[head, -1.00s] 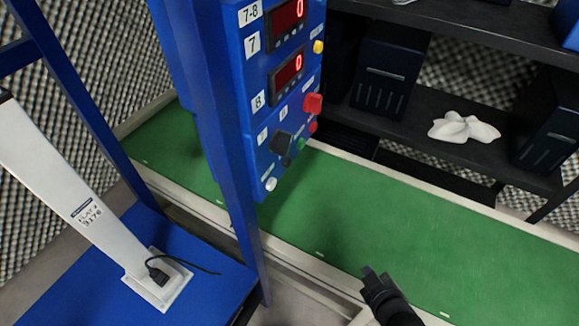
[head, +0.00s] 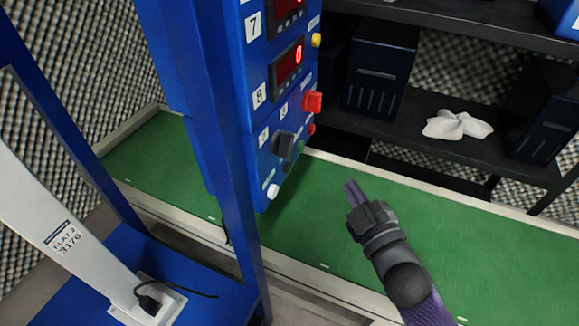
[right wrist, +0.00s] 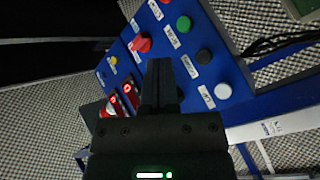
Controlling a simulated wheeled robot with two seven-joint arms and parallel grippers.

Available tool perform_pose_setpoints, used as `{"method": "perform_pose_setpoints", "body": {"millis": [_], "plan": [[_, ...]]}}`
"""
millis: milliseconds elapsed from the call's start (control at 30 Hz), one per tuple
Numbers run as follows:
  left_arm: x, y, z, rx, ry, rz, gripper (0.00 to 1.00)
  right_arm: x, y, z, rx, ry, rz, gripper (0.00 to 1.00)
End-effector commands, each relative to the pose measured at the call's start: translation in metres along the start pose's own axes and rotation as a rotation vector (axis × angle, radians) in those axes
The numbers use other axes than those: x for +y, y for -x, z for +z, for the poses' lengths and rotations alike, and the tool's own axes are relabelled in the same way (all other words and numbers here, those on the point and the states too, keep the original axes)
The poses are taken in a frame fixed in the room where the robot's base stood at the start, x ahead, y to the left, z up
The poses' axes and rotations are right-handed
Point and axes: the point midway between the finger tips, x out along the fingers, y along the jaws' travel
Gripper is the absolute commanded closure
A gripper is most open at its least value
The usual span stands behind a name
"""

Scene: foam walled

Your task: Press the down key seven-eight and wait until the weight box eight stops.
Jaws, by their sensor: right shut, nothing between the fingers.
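The blue control panel (head: 245,130) stands upright left of centre in the head view, with labels 7 and 8. Its lower red display (head: 290,62) reads 0. On its face are a red knob (head: 312,101), a black knob (head: 283,143) and a white button (head: 273,191). I cannot identify weight box eight. My left gripper is out of view.
A green belt (head: 450,235) runs below and behind the panel. A dark shelf (head: 430,155) with dark boxes (head: 379,80) and a white lumpy object (head: 457,125) stands behind. A blue frame post (head: 215,150) and a white slanted column (head: 60,230) are at left.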

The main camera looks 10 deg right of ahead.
Motion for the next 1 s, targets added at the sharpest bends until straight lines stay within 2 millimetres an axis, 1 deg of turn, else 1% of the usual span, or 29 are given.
{"method": "perform_pose_setpoints", "body": {"millis": [133, 433, 600, 767, 1000], "plan": [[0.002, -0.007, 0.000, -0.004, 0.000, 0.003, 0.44, -0.009, -0.011, -0.006, 0.001, -0.002, 0.000, 1.00], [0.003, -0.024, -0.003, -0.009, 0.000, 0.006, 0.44, -0.033, -0.041, -0.028, 0.000, -0.004, -0.001, 1.00], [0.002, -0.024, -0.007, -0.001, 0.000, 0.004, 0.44, -0.041, -0.054, -0.038, -0.001, -0.002, 0.000, 1.00], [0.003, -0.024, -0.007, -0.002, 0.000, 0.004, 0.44, -0.044, -0.059, -0.043, -0.001, -0.002, -0.001, 1.00], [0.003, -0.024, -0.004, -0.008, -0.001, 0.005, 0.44, -0.044, -0.060, -0.043, -0.001, -0.001, -0.001, 1.00]]}}
